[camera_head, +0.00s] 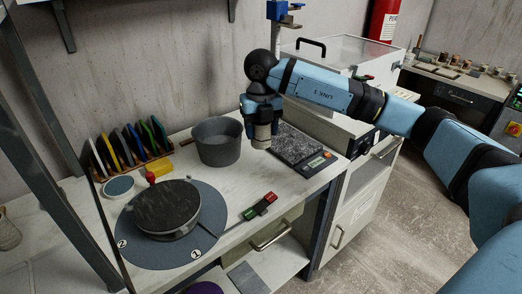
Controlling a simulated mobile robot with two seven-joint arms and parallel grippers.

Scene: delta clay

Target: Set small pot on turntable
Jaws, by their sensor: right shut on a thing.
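My right gripper (262,122) points down above the back of the workbench and is shut on a small beige-grey pot (262,138). The pot looks upright, between the grey bucket and the scale; whether it touches the bench or scale is hard to tell. The turntable (167,207) is a dark, round, flat-topped disc at the front left of the bench, with nothing standing on its top. The held pot is behind it and to its right. My left gripper is not in view.
A grey bucket (217,143) stands between the held pot and the turntable. A flat scale (299,148) lies right of the pot. A round grey mat (212,215) surrounds the turntable. A red-and-green switch (260,206) is near the front edge. Coloured tools (130,143) stand in a rack.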

